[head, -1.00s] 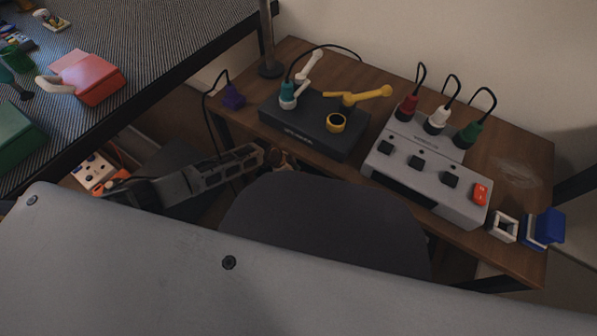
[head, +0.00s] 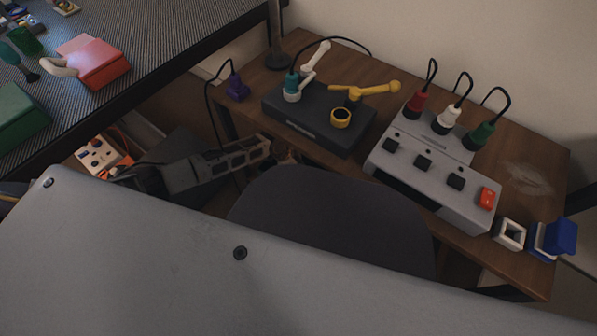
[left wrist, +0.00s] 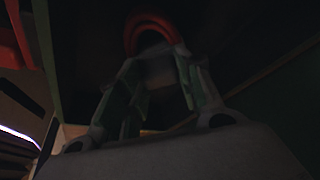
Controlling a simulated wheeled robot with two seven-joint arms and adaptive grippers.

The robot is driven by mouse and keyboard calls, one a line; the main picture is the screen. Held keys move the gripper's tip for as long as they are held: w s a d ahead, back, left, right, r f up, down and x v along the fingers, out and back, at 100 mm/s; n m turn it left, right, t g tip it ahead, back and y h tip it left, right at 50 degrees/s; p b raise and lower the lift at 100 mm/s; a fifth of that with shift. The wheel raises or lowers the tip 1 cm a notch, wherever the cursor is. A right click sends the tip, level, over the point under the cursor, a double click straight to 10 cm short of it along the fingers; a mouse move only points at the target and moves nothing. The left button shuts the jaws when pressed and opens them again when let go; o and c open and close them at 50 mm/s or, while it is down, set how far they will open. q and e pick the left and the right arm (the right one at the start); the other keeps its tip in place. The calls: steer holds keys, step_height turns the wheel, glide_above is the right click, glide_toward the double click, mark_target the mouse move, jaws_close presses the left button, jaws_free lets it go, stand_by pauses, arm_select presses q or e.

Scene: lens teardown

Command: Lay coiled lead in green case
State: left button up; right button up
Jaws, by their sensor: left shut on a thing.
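In the dark left wrist view, my left gripper (left wrist: 150,75) is shut. A red-orange looped thing (left wrist: 152,27), which looks like the coiled lead, shows at its fingertips. How much of it lies between the fingers is hard to see. A green box (head: 18,118), likely the green case, sits on the striped mat at the left edge of the head view, partly cut off. A dark green surface (left wrist: 285,110) shows at the right of the wrist view; I cannot tell if it is the case.
A red box (head: 95,62) with a pale handle stands on the striped mat (head: 165,45). A wooden bench (head: 525,180) holds a dark station (head: 310,120) and a grey box (head: 440,180) with plugged leads. A white socket strip (head: 97,155) with orange cord lies low between the tables.

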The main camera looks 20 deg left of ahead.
arm_select(q)
steer(key=shift+f, duration=0.1)
arm_select(e)
steer(key=shift+f, duration=0.25)
arm_select(q)
steer(key=shift+f, duration=0.15)
arm_select(e)
steer(key=shift+r, duration=0.15)
arm_select(q)
steer(key=o, duration=1.1)
arm_select(e)
steer(key=shift+w, duration=0.1)
arm_select(q)
steer(key=shift+r, duration=0.25)
steer(key=shift+p+v, duration=0.55)
steer(key=shift+v, duration=0.35)
steer(key=shift+p+v, duration=0.85)
steer(key=shift+v, duration=0.7)
steer(key=shift+p+v, duration=0.6)
steer(key=shift+v, duration=0.6)
arm_select(e)
steer(key=shift+s+d+r+h, duration=0.15)
steer(key=shift+d+r, duration=0.1)
steer(key=shift+r, duration=0.65)
steer(key=shift+s+d+r+h, duration=0.1)
steer(key=shift+d+r+h, duration=0.1)
steer(key=shift+r, duration=0.65)
